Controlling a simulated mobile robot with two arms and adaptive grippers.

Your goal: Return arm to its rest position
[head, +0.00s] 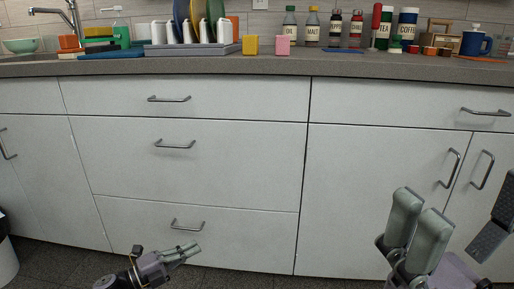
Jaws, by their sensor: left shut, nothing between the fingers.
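My left gripper (185,252) is low at the bottom of the head view, left of the middle. It is shut and empty, in front of the bottom drawer and below that drawer's handle (188,225). Its fingers point up and to the right. Part of my right arm's end (420,240) shows large at the lower right, close to the camera, with grey-green links and a dark pad. It is cut off by the frame, and I cannot tell how its fingers stand.
White drawers and cabinet doors (250,160) with metal handles fill the front. The grey counter (380,63) above holds a dish rack (190,49), a yellow block (250,45), a pink block (283,46), bottles and canisters. A white bin (6,262) stands at the left edge.

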